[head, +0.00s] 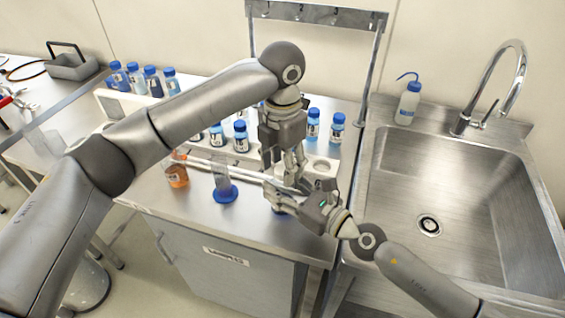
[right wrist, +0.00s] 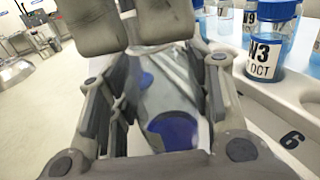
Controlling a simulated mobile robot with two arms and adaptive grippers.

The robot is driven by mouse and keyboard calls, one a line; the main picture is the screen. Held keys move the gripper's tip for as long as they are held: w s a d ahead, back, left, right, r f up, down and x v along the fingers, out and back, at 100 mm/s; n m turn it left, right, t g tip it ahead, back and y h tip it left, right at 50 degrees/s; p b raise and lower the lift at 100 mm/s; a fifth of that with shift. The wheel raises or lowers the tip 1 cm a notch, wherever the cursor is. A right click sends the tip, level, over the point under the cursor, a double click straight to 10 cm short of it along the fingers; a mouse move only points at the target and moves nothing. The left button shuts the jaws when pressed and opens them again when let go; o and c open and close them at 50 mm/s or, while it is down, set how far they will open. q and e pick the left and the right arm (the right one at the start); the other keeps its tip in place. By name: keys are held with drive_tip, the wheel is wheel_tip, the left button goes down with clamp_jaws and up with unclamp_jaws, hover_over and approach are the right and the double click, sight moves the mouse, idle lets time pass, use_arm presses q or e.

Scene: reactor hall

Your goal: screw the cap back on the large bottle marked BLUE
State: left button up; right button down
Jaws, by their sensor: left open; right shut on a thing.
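My right gripper (head: 276,194) comes in low from the right above the bench's front part. It is shut on a clear bottle (right wrist: 165,95), seen between its fingers in the right wrist view. Blue shows in or through this bottle; I cannot read any marking on it. In the head view it is mostly hidden by the grippers, with a bit of blue (head: 280,214) below them. My left gripper (head: 293,178) points down just above the right one and is open; its grey finger pads show at the top of the right wrist view (right wrist: 125,25). I cannot make out the loose cap.
A white rack with several blue-capped bottles (head: 240,137) stands behind the grippers. One bottle (right wrist: 266,45) is close on the right in the wrist view. A blue-footed cylinder (head: 224,191) and an orange bottle (head: 177,172) stand left. A sink (head: 450,190) lies right.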

use_arm(q)
drive_tip(key=shift+r, duration=2.25)
drive_tip(key=shift+c, duration=0.2)
